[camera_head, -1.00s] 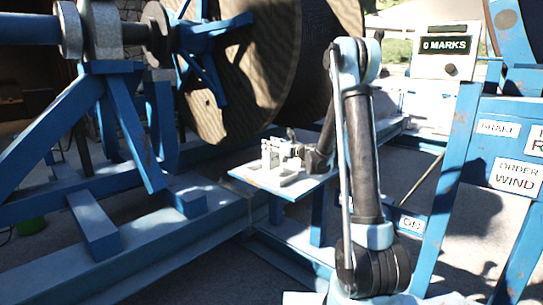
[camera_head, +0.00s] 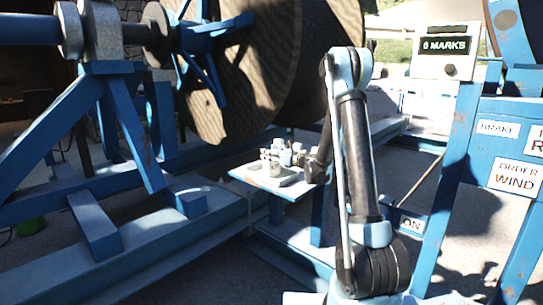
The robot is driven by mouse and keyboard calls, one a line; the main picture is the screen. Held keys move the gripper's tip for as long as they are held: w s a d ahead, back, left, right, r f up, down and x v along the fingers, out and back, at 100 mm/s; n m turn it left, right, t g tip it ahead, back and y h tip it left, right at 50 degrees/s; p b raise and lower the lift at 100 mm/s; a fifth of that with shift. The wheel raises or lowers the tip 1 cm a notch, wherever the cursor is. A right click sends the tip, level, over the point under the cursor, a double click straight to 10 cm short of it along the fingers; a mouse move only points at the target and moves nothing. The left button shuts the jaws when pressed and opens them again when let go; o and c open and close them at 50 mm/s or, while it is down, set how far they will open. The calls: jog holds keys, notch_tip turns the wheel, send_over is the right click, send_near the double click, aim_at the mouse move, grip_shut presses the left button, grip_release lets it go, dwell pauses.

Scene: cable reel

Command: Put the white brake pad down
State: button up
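My gripper (camera_head: 283,157) is over the small pale-blue shelf (camera_head: 250,179) in the middle of the head view. It is small here and overlaps pale pieces, so I cannot tell whether its fingers are open or shut. A pale upright block (camera_head: 274,169) stands at or just below the gripper. I cannot tell for certain whether it is the white brake pad, or whether it touches the fingers. A low grey piece lies on the shelf beside it, partly in shadow.
A large wooden cable reel (camera_head: 240,75) stands behind the shelf on a blue frame (camera_head: 120,130). A blue panel (camera_head: 500,150) with BRAKE and ORDER WIND labels stands at the right. A counter box (camera_head: 446,52) reads 0 MARKS.

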jog(key=shift+d, duration=0.1)
jog(key=v, duration=1.1)
jog(key=shift+s+d+r, duration=0.1)
jog(key=shift+s+d, duration=0.15)
jog(key=shift+s, duration=0.1)
jog(key=s+d+n+g+h, duration=0.3)
jog(key=s+n+g+h, duration=0.25)
jog(key=s+n, duration=1.2)
jog(key=s+d+f+n+g+h, duration=0.1)
jog(key=s+d+f+n+h, duration=0.1)
jog(key=s+d, duration=0.3)
jog(key=s+d+f+n+g+h, duration=0.1)
jog(key=s+d+f+n+h, duration=0.2)
jog(key=s, duration=1)
jog(key=s+d+f+n+g+h, duration=0.1)
jog(key=s+d+f+n+h, duration=0.2)
jog(key=s+d, duration=0.4)
jog(key=s+f, duration=0.1)
jog(key=s, duration=0.2)
jog(key=shift+d+h, duration=0.35)
jog(key=shift+s, duration=0.15)
